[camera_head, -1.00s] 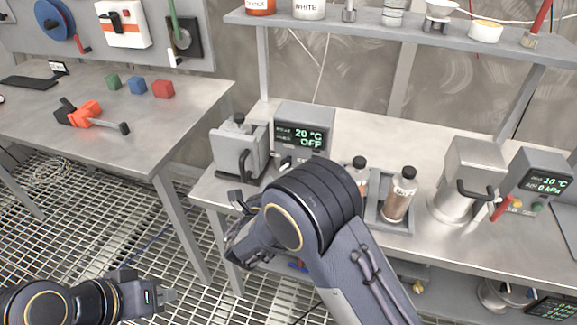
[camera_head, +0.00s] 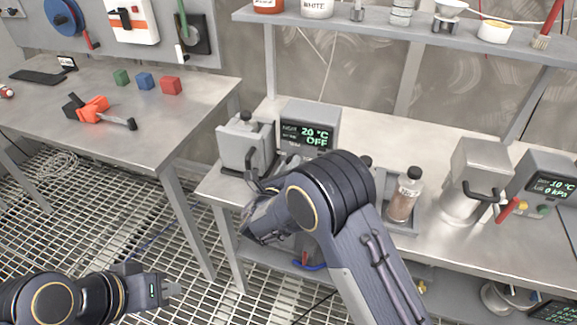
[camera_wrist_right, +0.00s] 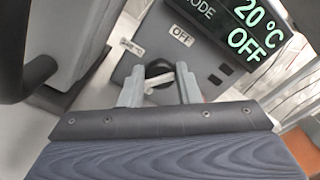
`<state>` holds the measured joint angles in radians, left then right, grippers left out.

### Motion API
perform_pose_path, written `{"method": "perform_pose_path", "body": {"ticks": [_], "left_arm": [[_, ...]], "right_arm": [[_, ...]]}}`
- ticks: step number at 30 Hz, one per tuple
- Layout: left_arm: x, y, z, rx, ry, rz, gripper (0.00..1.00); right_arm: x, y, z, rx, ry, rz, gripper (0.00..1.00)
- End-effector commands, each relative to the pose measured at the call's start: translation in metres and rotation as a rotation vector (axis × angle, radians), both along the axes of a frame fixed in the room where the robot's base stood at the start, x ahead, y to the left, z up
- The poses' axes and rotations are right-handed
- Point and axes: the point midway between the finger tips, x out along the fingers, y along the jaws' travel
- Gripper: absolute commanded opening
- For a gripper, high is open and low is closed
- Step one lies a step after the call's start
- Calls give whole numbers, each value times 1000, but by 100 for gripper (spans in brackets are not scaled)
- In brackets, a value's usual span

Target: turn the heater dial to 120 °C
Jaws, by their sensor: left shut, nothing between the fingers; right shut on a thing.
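The heater (camera_head: 309,128) stands on the right bench, and its display reads 20 °C and OFF. The display (camera_wrist_right: 243,30) also shows large in the right wrist view, beside the word MODE and an OFF label (camera_wrist_right: 181,36). A dark round dial (camera_wrist_right: 158,69) sits on the panel below, partly hidden by my fingers. My right gripper (camera_wrist_right: 159,86) is shut on this dial, one finger on each side. In the head view my right arm hides the dial. My left gripper (camera_head: 172,290) is shut and empty above the grating floor, far from the heater.
A grey lidded vessel with a dark handle (camera_head: 245,145) stands just left of the heater. A brown bottle (camera_head: 404,196) sits in a tray to the right. A metal pot (camera_head: 470,180) stands farther right. A shelf (camera_head: 400,27) runs above the bench.

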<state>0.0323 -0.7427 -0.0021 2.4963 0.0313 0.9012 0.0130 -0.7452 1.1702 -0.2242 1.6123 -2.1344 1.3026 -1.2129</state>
Motion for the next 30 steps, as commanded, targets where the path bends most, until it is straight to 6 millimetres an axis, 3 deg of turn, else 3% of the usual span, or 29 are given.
{"method": "perform_pose_path", "body": {"ticks": [8, 14, 30], "left_arm": [[0, 0, -4, 0, 0, 0, 0], [0, 0, -19, 0, 0, 0, 0], [0, 0, -92, 0, 0, 0, 0]], "right_arm": [[0, 0, -2, 18, -5, 1, 7], [0, 0, -4, 96, -31, 1, 7], [-1, -1, -6, 550, -180, 1, 7]]}}
